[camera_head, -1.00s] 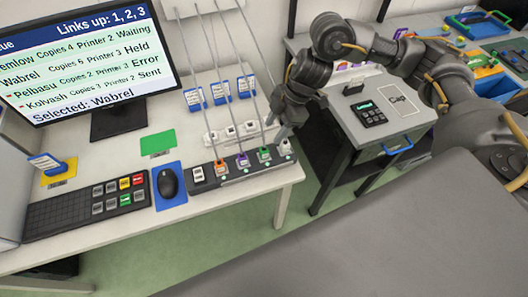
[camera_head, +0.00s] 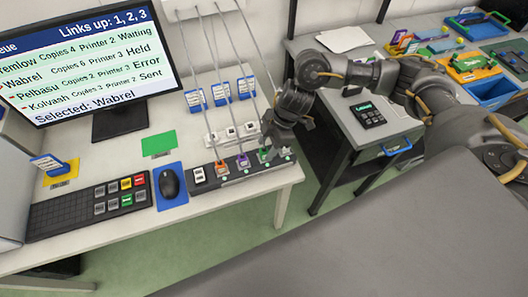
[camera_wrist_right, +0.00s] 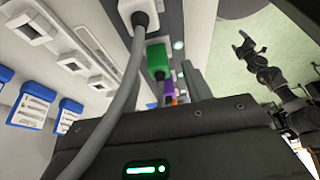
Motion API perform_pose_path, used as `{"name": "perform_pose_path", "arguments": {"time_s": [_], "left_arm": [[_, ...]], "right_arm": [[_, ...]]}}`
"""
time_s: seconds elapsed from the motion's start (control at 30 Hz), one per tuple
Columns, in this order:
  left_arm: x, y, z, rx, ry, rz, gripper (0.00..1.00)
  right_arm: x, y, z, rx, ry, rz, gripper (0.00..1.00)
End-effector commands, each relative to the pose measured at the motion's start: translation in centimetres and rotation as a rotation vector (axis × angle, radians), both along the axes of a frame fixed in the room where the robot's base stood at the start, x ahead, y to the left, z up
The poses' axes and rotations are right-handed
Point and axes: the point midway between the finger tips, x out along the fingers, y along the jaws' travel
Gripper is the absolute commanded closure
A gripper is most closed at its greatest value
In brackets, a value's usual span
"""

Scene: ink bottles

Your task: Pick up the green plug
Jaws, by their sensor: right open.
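The green plug (camera_head: 263,153) sits upright in the dark socket strip (camera_head: 232,178) near the desk's right end, partly covered by my right gripper in the head view. My right gripper (camera_head: 276,152) is open and low over the strip's right end, beside the green plug. In the right wrist view the green plug (camera_wrist_right: 157,58) shows beyond the dark gripper body, with nothing seen gripped. A dark arm end (camera_wrist_right: 250,55), apparently my left gripper, is small at the upper right there.
An orange plug (camera_head: 220,166) and a purple plug (camera_head: 243,160) stand left of the green one. A white plug (camera_wrist_right: 140,14) with a grey cable is close to my right gripper. A mouse (camera_head: 169,183) and keyboard (camera_head: 88,205) lie left.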

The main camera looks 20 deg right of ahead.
Motion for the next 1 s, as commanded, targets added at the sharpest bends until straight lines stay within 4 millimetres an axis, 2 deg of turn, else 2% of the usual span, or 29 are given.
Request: {"name": "perform_pose_path", "arguments": {"time_s": [0.1, 0.2, 0.47, 0.8, 1.0], "left_arm": [[0.0, 0.0, 0.4, 0.000, 0.000, 0.000, 0.15], [0.0, 0.1, 0.4, 0.000, 0.001, 0.000, 0.15], [0.0, 0.1, 0.4, 0.000, 0.001, 0.000, 0.15], [-0.1, 0.1, 0.4, 0.000, 0.001, -0.001, 0.15], [-0.1, 0.1, 0.4, 0.000, 0.001, 0.000, 0.15]], "right_arm": [[0.0, 0.6, -1.5, -0.001, 0.002, -0.001, 0.51], [0.1, 1.0, -2.2, 0.001, -0.001, -0.001, 0.51], [0.1, 1.0, -2.4, 0.000, -0.002, -0.001, 0.51], [0.1, 1.0, -2.4, 0.000, -0.002, -0.001, 0.95], [0.1, 1.0, -2.4, 0.001, -0.002, -0.001, 0.95]]}}
